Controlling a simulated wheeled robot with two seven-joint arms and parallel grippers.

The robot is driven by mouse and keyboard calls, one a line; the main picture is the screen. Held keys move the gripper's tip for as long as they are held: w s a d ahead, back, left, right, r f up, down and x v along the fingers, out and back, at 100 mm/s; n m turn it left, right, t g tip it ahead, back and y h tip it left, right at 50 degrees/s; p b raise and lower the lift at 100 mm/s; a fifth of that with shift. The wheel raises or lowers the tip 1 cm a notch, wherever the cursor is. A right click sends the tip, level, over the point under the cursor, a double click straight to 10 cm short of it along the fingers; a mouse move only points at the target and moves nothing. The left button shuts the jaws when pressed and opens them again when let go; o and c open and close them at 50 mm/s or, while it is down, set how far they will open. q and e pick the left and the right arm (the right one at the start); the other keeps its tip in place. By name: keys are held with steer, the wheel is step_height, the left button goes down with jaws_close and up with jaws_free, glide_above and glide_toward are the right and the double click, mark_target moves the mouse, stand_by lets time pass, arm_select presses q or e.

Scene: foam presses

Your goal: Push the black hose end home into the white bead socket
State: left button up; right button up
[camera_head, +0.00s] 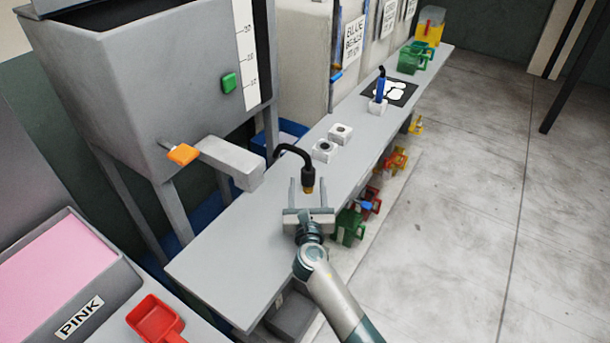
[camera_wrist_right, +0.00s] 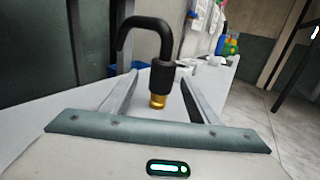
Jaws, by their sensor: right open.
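The black hose end (camera_head: 307,175) hangs from a curved black hose and has a brass tip at its bottom. It also shows in the right wrist view (camera_wrist_right: 162,76). My right gripper (camera_head: 308,186) is open, with one finger on each side of the hose end and gaps between; neither finger appears to touch it. Two white blocks with dark round holes, a nearer one (camera_head: 323,151) and a farther one (camera_head: 341,134), sit on the grey bench beyond the hose. I cannot tell which is the white bead socket. My left gripper is out of view.
A blue hose end (camera_head: 380,88) stands in another white block (camera_head: 377,107) by a black mat (camera_head: 402,93). A grey hopper (camera_head: 150,90) with an orange-handled spout (camera_head: 183,154) stands left. The near grey bench (camera_head: 230,265) is clear.

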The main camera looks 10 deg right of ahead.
steer(key=shift+w+d, duration=0.15)
steer(key=shift+w, duration=0.6)
steer(key=shift+w+d, duration=0.15)
steer(key=shift+w, duration=0.55)
steer(key=shift+w+d+p, duration=0.1)
steer(key=shift+w+d, duration=0.15)
steer(key=shift+w, duration=0.6)
steer(key=shift+w+d+p, duration=0.15)
steer(key=shift+w+d, duration=0.05)
steer(key=shift+w, duration=0.6)
steer(key=shift+w+d+p, duration=0.1)
steer(key=shift+w+d, duration=0.15)
steer(key=shift+w, duration=0.6)
steer(key=c, duration=1.4)
steer(key=shift+o, duration=0.2)
steer(key=shift+r, duration=0.1)
